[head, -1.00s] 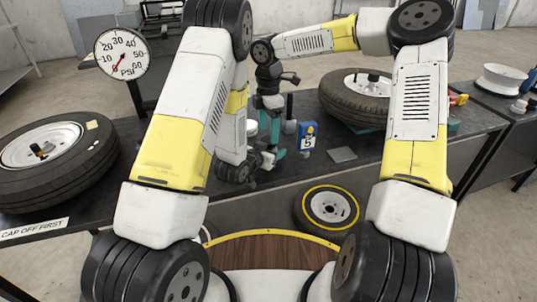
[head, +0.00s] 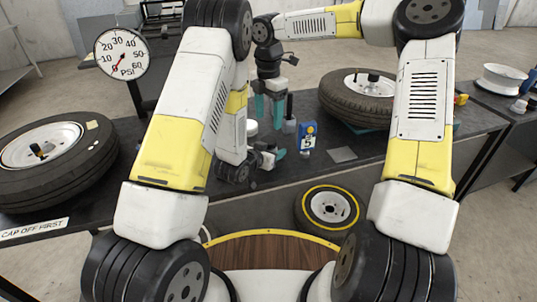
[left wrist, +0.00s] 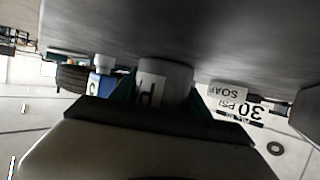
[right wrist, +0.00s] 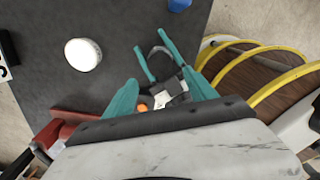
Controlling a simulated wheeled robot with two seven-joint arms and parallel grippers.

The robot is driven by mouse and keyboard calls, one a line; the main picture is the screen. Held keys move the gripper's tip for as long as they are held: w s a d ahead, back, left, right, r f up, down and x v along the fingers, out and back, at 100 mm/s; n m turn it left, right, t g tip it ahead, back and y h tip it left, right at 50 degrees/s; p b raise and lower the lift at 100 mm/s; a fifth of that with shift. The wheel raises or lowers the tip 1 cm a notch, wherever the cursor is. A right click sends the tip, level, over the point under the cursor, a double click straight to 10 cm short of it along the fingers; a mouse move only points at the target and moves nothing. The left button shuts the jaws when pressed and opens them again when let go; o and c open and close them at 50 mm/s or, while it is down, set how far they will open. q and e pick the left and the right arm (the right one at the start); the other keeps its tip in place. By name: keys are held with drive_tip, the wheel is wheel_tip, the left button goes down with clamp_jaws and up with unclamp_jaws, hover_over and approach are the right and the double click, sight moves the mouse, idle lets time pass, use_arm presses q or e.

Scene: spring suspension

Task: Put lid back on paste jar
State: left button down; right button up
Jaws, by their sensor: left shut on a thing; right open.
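The paste jar (left wrist: 165,80) is a pale grey cylinder with dark lettering, large in the left wrist view, upside down. My left gripper (right wrist: 157,54) is shut on it. From above, a dark round top with a pale curved edge shows between its fingers; I cannot tell whether that is a lid or the open mouth. A white round thing (right wrist: 83,54), possibly the lid, lies on the table apart from the jar. My right gripper (head: 269,108) is open and empty, pointing down above the left gripper. The jar is mostly hidden in the head view.
Tyres (head: 357,98) lie on both table sides. A yellow-rimmed wheel (head: 330,207) is below the table's front edge.

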sight(268, 140)
drive_tip(key=shift+f, duration=0.1)
drive_tip(key=shift+f, duration=3.95)
drive_tip(key=shift+c, duration=0.3)
clamp_jaws()
drive_tip(key=shift+m, duration=0.9)
drive_tip(key=shift+o, duration=1)
unclamp_jaws()
wheel_tip(268, 140, up, 12)
